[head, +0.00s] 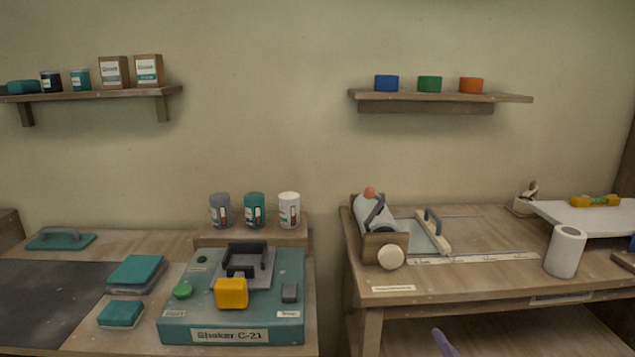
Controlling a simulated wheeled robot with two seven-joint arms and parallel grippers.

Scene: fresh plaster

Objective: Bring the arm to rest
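Neither of my grippers can be made out in the head view, and no arm is clearly visible. A small purple rounded piece (443,343) pokes in at the bottom edge, right of the middle; I cannot tell what it belongs to.
A teal shaker (240,334) with a yellow block (231,293) stands on the left bench. Three cans (254,210) stand behind it. The right bench (470,289) bears a roller device (380,228) and a white roll (565,251). Wall shelves (440,97) hang above. A gap separates the benches.

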